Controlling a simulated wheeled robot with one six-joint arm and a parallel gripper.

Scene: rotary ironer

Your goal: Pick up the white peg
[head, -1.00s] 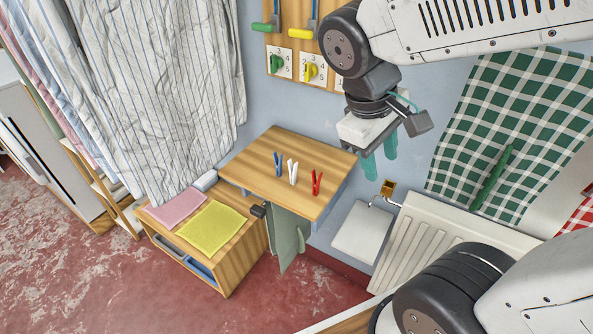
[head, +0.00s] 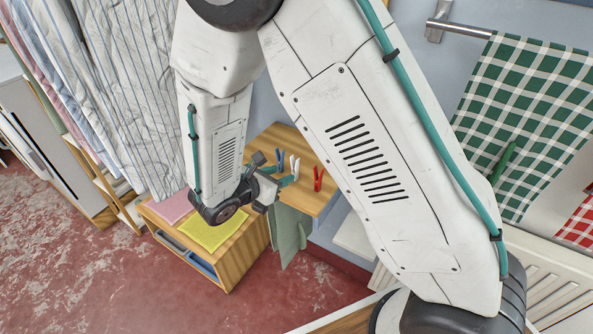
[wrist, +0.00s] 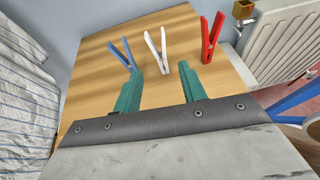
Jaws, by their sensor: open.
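The white peg (wrist: 157,49) stands on the wooden shelf between the blue peg (wrist: 125,55) and the red peg (wrist: 213,36). It also shows in the head view (head: 295,165), just beyond my gripper (head: 283,179). In the wrist view my gripper (wrist: 162,82) is open, with its two teal fingers apart and nothing between them.
The wooden shelf (head: 318,200) is bare around the pegs. A lower wooden unit (head: 240,255) holds a yellow cloth (head: 212,234) and a pink cloth (head: 170,206). Striped fabric (head: 110,90) hangs at left. A white radiator (wrist: 280,45) is at right.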

